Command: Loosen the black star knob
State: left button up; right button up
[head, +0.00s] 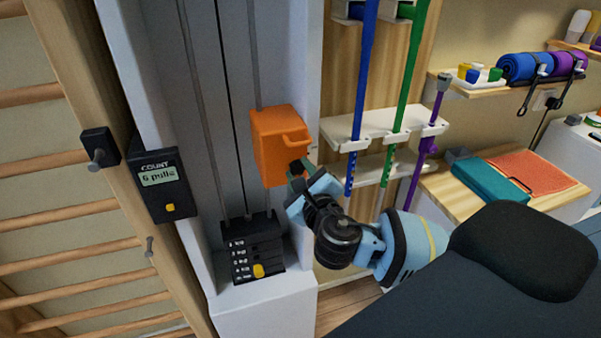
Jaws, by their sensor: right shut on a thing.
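An orange carriage block (275,148) with a side handle sits on a vertical rod of the weight machine. My right gripper (299,180) comes in from the lower right and is at the lower right side of this block. It is shut on a small dark part there, which fits the black star knob (298,166). The fingers and wrist hide most of the knob, so its shape and turn cannot be made out. My left gripper is not in view.
A weight stack (252,245) with a yellow pin stands below the block. A counter box (160,185) reading "6 pulls" is at left, beside wooden wall bars. A rack (385,125) with coloured poles stands behind. A dark padded bench (500,270) fills the lower right.

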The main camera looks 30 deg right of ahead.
jog(key=n, duration=0.4)
jog(key=shift+n, duration=2.1)
jog(key=o, duration=1)
jog(key=shift+c, duration=0.2)
jog(key=v, duration=0.8)
jog(key=shift+w+d, duration=0.1)
jog(key=shift+d, duration=0.05)
